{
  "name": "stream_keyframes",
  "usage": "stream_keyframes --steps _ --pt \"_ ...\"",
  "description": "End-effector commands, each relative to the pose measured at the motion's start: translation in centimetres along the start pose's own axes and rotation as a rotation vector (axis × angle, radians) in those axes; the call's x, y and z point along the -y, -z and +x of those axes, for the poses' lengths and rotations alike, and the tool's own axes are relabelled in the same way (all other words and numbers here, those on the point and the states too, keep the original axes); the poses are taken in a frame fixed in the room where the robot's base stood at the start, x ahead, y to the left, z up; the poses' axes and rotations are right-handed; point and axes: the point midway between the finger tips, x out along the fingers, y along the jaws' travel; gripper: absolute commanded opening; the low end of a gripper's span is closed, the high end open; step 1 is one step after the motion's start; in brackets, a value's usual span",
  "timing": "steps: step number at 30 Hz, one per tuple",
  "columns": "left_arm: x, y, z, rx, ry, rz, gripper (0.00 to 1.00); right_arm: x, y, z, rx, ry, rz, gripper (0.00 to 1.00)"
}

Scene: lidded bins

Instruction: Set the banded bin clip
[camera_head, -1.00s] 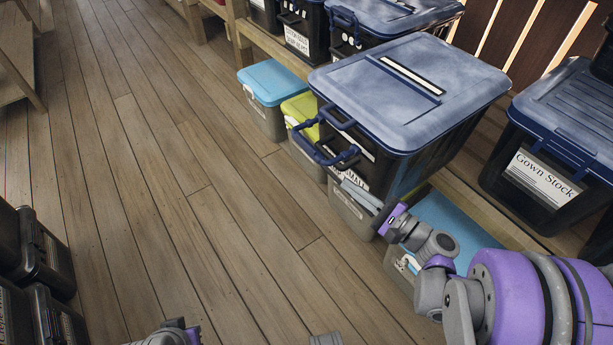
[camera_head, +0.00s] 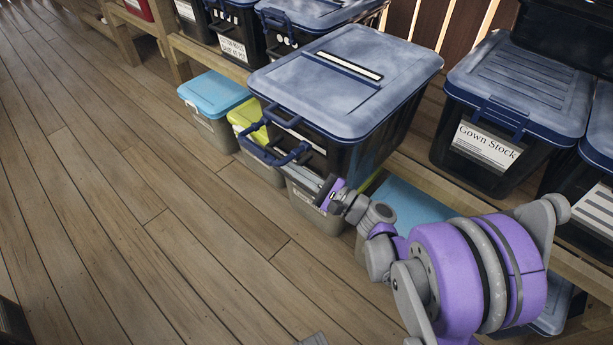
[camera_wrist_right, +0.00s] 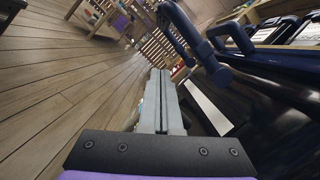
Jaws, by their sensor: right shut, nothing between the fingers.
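The banded bin (camera_head: 385,135) is black with a blue lid (camera_head: 400,60) bearing a white, black-edged stripe (camera_head: 348,66). Its blue clip (camera_head: 292,155) stands out from the front wall, away from the lid edge. My right gripper (camera_head: 325,187) is shut and empty, below and right of the clip, close to the bin's front. Its fingers (camera_wrist_right: 160,95) also show in the right wrist view, apart from the clip.
The bin stands on a low wooden shelf. Blue-lidded (camera_head: 215,95) and yellow-lidded (camera_head: 245,115) bins sit below it. A Gown Stock bin (camera_head: 470,165) stands to the right, other bins behind left. The floor (camera_head: 150,220) in front is clear.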

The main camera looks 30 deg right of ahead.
Motion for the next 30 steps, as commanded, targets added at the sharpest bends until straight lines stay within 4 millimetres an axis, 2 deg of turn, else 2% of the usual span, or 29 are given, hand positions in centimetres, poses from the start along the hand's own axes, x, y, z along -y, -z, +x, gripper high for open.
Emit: stream_keyframes --steps 1,5,9,15,30 --pt "0.0 -0.1 0.2 0.0 0.0 0.0 0.0 -0.2 -0.1 1.3 0.003 -0.003 0.002 0.0" --pt "0.0 -0.1 0.6 0.001 0.0 0.0 0.0 -0.1 -0.1 4.0 0.003 -0.002 0.002 0.0" --pt "0.0 -0.1 0.5 0.001 0.0 0.0 0.0 -0.1 -2.2 4.1 0.0 -0.001 0.0 0.0" --pt "0.0 -0.1 0.5 0.001 0.0 0.0 0.0 0.0 -3.6 4.5 0.0 -0.001 0.0 0.0" --pt "0.0 -0.1 0.5 0.001 0.0 0.0 0.0 0.0 -3.9 4.6 -0.001 0.001 0.005 0.0"
